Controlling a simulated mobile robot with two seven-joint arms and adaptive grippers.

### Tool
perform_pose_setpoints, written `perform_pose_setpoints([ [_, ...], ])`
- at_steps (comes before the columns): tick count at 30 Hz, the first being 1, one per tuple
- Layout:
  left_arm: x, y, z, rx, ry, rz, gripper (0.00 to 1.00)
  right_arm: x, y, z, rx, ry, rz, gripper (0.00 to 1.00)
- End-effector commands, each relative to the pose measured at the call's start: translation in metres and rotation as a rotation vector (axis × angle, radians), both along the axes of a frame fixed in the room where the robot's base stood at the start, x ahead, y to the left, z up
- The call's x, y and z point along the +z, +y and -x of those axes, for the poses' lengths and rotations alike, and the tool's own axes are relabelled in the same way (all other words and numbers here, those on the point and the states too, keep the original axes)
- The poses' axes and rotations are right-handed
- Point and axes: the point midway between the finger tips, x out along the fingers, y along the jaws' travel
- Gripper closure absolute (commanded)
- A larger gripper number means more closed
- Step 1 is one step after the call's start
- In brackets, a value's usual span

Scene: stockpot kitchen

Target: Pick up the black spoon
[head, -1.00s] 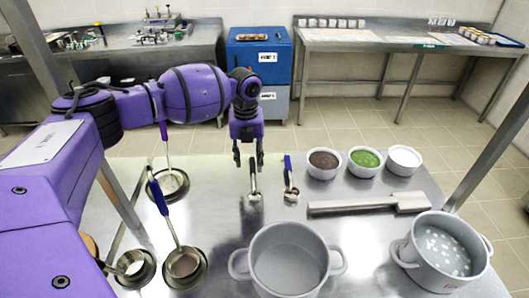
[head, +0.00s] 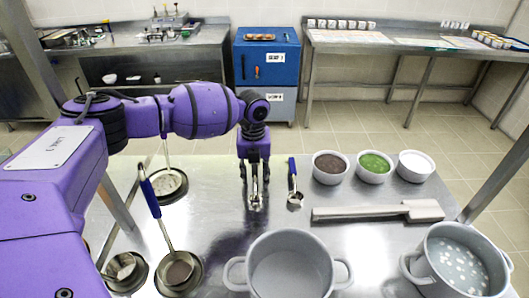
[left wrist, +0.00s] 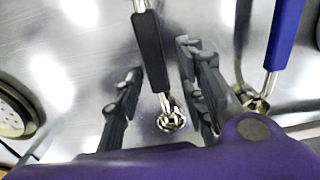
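The black spoon (left wrist: 151,52) lies on the steel table, its dark handle and shiny metal bowl showing in the left wrist view. In the head view its metal end (head: 254,203) shows just below my left gripper (head: 254,180), and its handle is mostly hidden there. My left gripper is open, with one finger on each side of the spoon; the fingers also show in the left wrist view (left wrist: 160,88). A gap shows between each finger and the handle. My right gripper is not in view.
A blue-handled spoon (head: 293,182) lies close on the right. A grey pot (head: 334,272) stands in front, with another pot (head: 425,268) at the right. Three bowls, including a green-filled one (head: 373,178), and a paddle (head: 370,212) lie right. Ladles (head: 150,195) rest in holders left.

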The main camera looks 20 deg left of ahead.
Motion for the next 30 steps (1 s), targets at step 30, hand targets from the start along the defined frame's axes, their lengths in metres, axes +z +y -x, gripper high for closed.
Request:
perform_pose_setpoints([
  [30, 0.06, 0.0, -0.002, 0.001, -0.012, 0.001, 1.0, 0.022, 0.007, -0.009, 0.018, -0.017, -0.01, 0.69],
])
